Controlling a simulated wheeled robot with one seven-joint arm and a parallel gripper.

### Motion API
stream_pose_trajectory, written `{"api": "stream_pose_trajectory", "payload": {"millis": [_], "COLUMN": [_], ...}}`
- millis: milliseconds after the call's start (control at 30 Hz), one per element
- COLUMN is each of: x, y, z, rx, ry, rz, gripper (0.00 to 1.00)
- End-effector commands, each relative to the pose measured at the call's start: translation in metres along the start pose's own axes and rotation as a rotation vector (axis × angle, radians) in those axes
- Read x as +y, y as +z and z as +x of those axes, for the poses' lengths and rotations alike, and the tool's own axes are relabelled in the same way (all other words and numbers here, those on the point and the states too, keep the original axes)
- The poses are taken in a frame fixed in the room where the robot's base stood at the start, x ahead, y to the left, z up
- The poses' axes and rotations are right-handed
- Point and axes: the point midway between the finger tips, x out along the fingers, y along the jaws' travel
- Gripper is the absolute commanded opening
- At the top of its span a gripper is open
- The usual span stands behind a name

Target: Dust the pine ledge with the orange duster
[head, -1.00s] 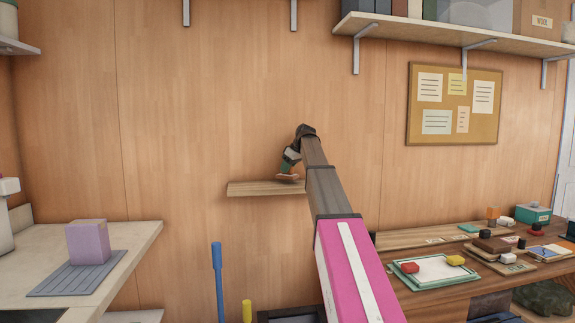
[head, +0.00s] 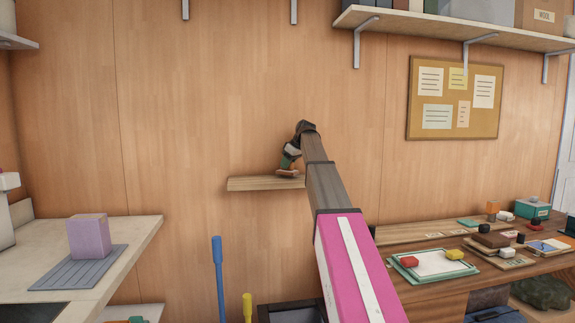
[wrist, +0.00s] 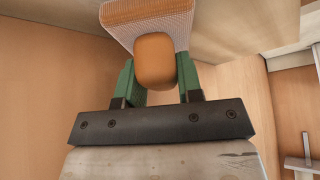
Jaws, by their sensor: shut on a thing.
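The pine ledge (head: 250,184) is a short, bare wooden shelf on the panelled wall, in the middle of the head view. My gripper (head: 289,162) is over its right part. In the wrist view, the green fingers of my gripper (wrist: 156,80) are shut on the rounded orange handle of the orange duster (wrist: 155,62). The duster's pale, mesh-like head spreads out beyond the handle. In the head view the duster (head: 287,173) shows small and low, at or just above the ledge's top; I cannot tell whether it touches. My arm hides the ledge's right end.
A pale counter with a purple block (head: 88,236) on a grey mat stands at left. A cluttered wooden bench (head: 420,283) is at right. A bracketed shelf (head: 450,35) and a cork board (head: 455,122) are on the wall at upper right. Wall around the ledge is clear.

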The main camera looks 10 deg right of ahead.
Motion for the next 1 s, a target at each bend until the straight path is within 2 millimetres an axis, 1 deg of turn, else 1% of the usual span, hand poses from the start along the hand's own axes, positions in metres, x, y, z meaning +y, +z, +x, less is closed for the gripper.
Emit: {"api": "stream_pose_trajectory", "payload": {"millis": [767,1000], "x": [0.0,-0.003], "y": [0.006,0.009], "z": [0.01,0.009], "rx": [0.001,0.0], "ry": [0.0,0.0], "rz": [0.0,0.0], "gripper": [0.06,0.06]}}
